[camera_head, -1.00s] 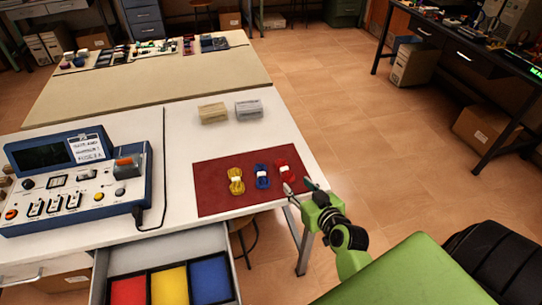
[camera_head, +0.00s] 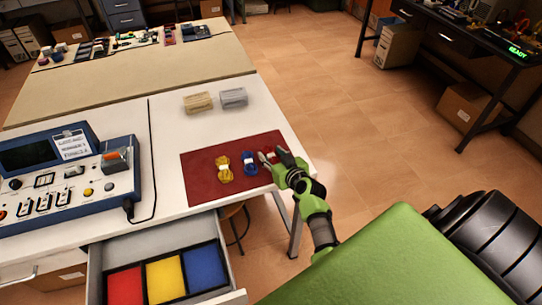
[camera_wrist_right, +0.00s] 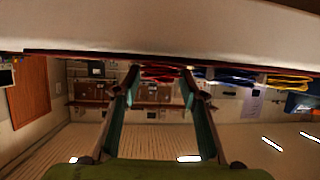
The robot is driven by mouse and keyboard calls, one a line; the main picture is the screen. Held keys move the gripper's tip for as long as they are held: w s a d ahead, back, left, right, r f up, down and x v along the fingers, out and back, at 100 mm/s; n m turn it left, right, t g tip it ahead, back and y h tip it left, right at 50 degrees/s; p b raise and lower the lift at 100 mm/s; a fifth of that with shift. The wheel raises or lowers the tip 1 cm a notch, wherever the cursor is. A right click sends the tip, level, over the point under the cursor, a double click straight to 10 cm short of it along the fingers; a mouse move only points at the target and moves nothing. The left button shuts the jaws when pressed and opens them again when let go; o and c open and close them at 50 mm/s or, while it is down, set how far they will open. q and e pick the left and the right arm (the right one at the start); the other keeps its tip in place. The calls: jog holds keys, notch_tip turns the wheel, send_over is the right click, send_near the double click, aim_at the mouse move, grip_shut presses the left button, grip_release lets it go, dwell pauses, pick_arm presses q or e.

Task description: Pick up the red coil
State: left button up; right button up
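The red coil (camera_head: 270,153) lies on the right part of a dark red mat (camera_head: 198,183) on the white table, partly hidden by my right gripper. My right gripper (camera_head: 273,156) is at the coil with its fingers apart. In the right wrist view, which looks upside down, the red coil (camera_wrist_right: 160,73) shows between the tips of the two spread fingers (camera_wrist_right: 160,83). I cannot tell whether they touch it. My left gripper is not in view.
A blue coil (camera_head: 250,163) lies just left of the red one, with a yellow coil (camera_head: 224,169) beyond it. An open drawer (camera_head: 232,254) holds red, yellow and blue compartments. A blue control console (camera_head: 70,195) stands at left.

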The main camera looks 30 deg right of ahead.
jog(key=shift+w+f, duration=0.2)
jog(key=shift+w, duration=0.25)
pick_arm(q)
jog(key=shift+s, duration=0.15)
pick_arm(e)
jog(key=shift+s, duration=0.1)
grip_shut()
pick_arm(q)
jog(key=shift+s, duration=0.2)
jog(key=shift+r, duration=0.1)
pick_arm(e)
jog(key=shift+r, duration=0.15)
